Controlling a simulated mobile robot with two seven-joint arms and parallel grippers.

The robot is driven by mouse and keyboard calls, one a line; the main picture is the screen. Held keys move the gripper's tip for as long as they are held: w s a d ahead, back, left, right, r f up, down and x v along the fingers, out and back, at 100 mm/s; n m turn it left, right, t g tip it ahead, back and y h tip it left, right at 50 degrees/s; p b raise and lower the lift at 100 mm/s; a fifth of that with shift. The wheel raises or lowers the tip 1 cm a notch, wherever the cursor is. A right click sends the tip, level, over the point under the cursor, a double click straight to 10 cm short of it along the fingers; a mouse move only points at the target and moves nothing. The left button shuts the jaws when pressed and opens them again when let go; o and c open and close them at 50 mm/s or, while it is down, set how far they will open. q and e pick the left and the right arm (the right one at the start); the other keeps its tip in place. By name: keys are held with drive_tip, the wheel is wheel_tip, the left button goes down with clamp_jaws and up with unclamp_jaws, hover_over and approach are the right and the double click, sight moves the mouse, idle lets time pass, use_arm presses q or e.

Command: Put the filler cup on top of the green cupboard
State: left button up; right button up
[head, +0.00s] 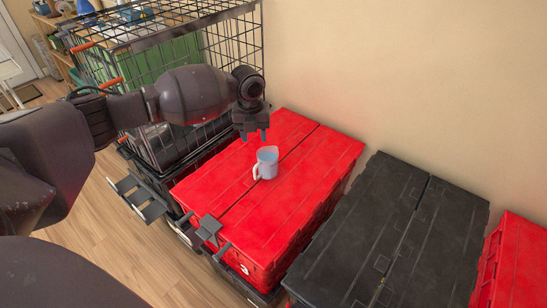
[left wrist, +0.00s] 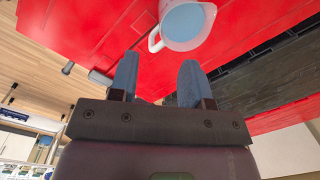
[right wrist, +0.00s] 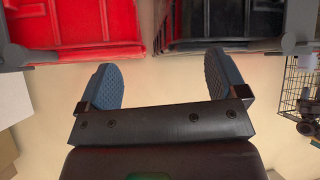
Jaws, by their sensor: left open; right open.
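The filler cup (head: 266,163), a small translucent whitish cup with a handle and a pale blue inside, stands upright on the red tote lid (head: 310,160). It also shows at the top of the left wrist view (left wrist: 185,22). My left gripper (head: 253,136) is open and empty, just beyond the cup in the head view and apart from it. My right gripper (right wrist: 163,82) is open and empty; it shows only in its wrist view, facing red and black totes. A green boxy body (head: 165,62), likely the green cupboard, shows through a wire cage; its top is partly hidden.
The black wire cage (head: 235,45) stands left of the red totes, near my left arm. A black tote (head: 370,230) and another red tote (head: 522,265) stand to the right. A beige wall (head: 400,70) rises behind. Wood floor (head: 95,230) is free at lower left.

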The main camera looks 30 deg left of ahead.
use_arm(q)
drive_tip(key=w+r+m, duration=0.1)
drive_tip(key=b, duration=0.2)
hover_over(259, 155)
drive_tip(key=s+d, duration=0.1)
drive_tip(key=s, duration=0.1)
drive_tip(key=shift+f, duration=2.9)
drive_tip(key=shift+m+g, duration=0.3)
drive_tip(key=f, duration=0.4)
drive_tip(key=shift+w+f+b, duration=0.2)
drive_tip(key=shift+w+b, duration=0.05)
drive_tip(key=shift+b, duration=0.1)
drive_tip(key=shift+f, duration=0.1)
clamp_jaws()
